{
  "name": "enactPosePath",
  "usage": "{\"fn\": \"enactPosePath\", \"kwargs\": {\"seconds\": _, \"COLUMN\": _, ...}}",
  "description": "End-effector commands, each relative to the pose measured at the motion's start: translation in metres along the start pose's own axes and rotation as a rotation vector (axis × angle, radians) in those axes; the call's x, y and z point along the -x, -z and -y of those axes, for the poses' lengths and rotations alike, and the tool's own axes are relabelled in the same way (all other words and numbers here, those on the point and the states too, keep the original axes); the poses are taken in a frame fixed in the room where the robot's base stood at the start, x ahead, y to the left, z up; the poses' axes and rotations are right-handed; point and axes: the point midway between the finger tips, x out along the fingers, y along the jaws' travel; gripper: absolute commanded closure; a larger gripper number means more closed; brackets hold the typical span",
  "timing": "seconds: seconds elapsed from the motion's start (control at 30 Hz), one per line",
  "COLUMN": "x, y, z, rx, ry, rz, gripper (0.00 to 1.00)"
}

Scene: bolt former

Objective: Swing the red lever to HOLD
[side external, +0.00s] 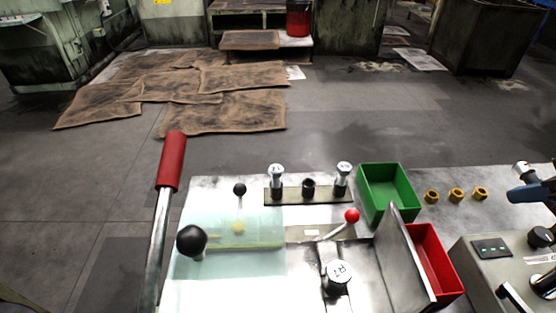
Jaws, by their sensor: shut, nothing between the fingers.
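A small lever with a red ball knob (352,215) stands near the middle of the metal work table. A small pale label (311,232) lies on that plate, too small to read, so I cannot tell which position is HOLD. A long steel lever with a red grip (171,162) rises at the table's left edge, nearly upright. My gripper is not recognisable in this view.
Clear guard with black ball knobs (192,241) at left. Marked bolts stand in a rack (291,195); another marked round part (337,276) is nearer. Green bin (366,173), upright metal plate (404,255), red bin (420,236), brass nuts (456,195) and control box (478,275) lie right.

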Motion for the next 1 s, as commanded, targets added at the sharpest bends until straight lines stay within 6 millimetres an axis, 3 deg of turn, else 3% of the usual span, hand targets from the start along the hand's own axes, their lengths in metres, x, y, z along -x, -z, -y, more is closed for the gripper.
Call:
{"fn": "enactPosePath", "kwargs": {"seconds": 0.3, "x": 0.012, "y": 0.012, "z": 0.071, "rx": 0.832, "ry": 0.295, "rz": -0.038, "gripper": 1.0}}
{"fn": "enactPosePath", "kwargs": {"seconds": 0.5, "x": 0.023, "y": 0.014, "z": 0.105, "rx": 1.239, "ry": 0.439, "rz": -0.135, "gripper": 1.0}}
{"fn": "enactPosePath", "kwargs": {"seconds": 0.7, "x": 0.029, "y": 0.013, "z": 0.119, "rx": 1.419, "ry": 0.5, "rz": -0.198, "gripper": 1.0}}
{"fn": "enactPosePath", "kwargs": {"seconds": 1.0, "x": 0.03, "y": 0.013, "z": 0.12, "rx": 1.439, "ry": 0.504, "rz": -0.206, "gripper": 1.0}}
